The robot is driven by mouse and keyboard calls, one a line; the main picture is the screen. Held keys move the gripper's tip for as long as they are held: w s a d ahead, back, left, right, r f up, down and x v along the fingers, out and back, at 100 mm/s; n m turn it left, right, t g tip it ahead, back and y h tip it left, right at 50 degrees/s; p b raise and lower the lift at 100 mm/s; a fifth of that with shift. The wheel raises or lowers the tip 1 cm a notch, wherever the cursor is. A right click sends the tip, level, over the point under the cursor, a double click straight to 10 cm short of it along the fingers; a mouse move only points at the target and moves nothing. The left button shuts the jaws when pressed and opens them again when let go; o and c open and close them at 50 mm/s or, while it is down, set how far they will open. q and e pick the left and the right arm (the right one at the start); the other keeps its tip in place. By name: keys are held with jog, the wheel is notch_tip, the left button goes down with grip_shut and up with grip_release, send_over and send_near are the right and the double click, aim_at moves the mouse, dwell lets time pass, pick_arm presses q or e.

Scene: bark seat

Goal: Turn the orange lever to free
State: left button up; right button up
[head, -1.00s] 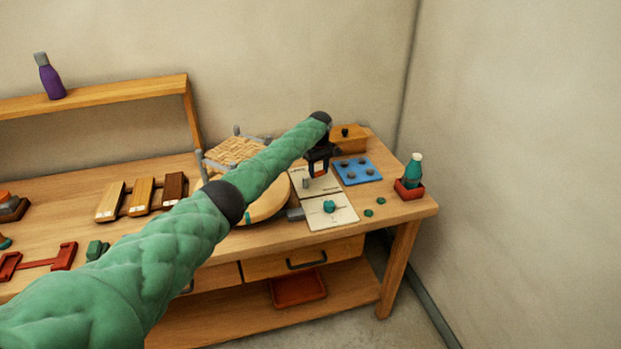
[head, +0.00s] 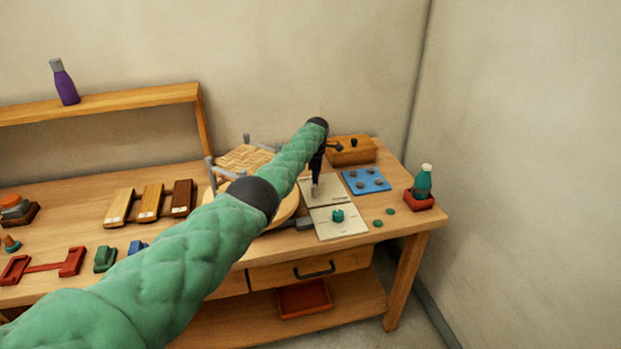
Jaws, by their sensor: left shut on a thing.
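My left arm crosses the view from lower left, and its dark gripper (head: 316,184) points down over the upper pale panel (head: 338,189) on the workbench. The gripper is shut at a short grey post that stands on that panel. The orange lever is not clearly seen now; the gripper and forearm hide that spot. The panel carries small markings, too small to read. My right gripper is not in view.
A blue board (head: 366,180), a wooden box (head: 352,151) and a teal bottle (head: 423,182) in a red holder stand to the right. A woven seat (head: 243,158) is left of the gripper.

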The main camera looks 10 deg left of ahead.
pick_arm(q)
jog(key=shift+a+r+n, duration=0.15)
jog(key=shift+r+n, duration=0.1)
jog(key=shift+n, duration=0.25)
jog(key=shift+a+n+p, duration=0.25)
jog(key=shift+n+p, duration=0.05)
jog(key=shift+p, duration=0.1)
jog(key=shift+s+a+n+p, duration=0.15)
jog(key=shift+a+n+p, duration=0.35)
jog(key=shift+n, duration=0.4)
jog(key=shift+a+n+p, duration=0.25)
jog(key=shift+n+p, duration=0.1)
jog(key=shift+n, duration=0.25)
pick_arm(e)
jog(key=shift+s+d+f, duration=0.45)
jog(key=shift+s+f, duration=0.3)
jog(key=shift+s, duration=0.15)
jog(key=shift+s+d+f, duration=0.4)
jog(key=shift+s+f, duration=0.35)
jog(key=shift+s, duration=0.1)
pick_arm(q)
jog(key=o, duration=1.1)
jog(key=shift+s, duration=0.1)
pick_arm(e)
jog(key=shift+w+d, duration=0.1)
pick_arm(q)
jog(key=shift+f, duration=0.1)
